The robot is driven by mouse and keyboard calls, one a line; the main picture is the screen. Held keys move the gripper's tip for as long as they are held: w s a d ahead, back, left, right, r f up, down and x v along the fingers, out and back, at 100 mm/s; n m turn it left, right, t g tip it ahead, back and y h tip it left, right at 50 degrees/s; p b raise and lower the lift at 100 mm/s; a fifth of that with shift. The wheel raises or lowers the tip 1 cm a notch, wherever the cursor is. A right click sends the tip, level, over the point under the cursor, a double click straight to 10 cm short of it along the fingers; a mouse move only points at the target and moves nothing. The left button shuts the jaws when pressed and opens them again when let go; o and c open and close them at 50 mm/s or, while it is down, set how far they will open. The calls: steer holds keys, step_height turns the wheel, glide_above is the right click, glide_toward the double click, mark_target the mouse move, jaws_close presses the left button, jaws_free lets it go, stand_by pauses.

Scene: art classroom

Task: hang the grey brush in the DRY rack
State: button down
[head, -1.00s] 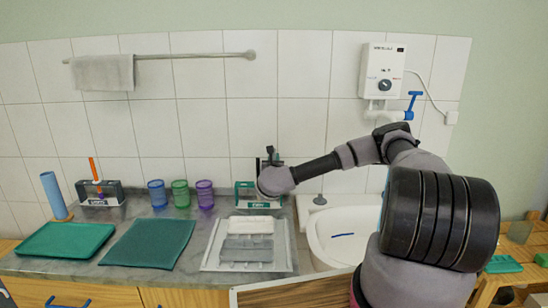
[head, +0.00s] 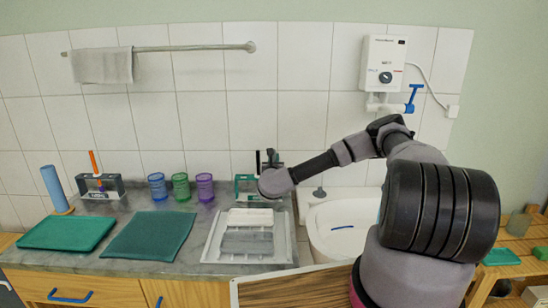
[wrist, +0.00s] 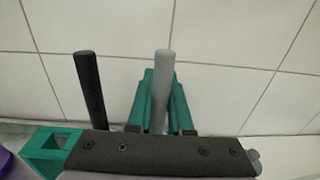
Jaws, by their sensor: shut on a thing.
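The grey brush (wrist: 162,75) shows in the wrist view as an upright grey handle between the two green fingers of my gripper (wrist: 161,105), which is shut on it. Its lower part is hidden by the dark bar of my gripper. A green rack (wrist: 48,145) shows at the left of the wrist view, with a black handle (wrist: 90,85) standing beside it. In the head view the green rack (head: 238,188) stands against the wall, partly hidden by my wrist. Its label is not readable. I cannot tell whether the brush touches the rack.
A grey rack (head: 112,190) with an orange-handled brush (head: 94,165) stands far left. Purple (head: 205,188), green (head: 181,187) and blue (head: 158,187) cups stand left of the green rack. A white tray (head: 214,240) lies in front; the sink (head: 320,215) is right.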

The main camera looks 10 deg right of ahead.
stand_by(0.3)
steer(key=shift+c, duration=1)
jaws_free()
steer(key=shift+r, duration=4)
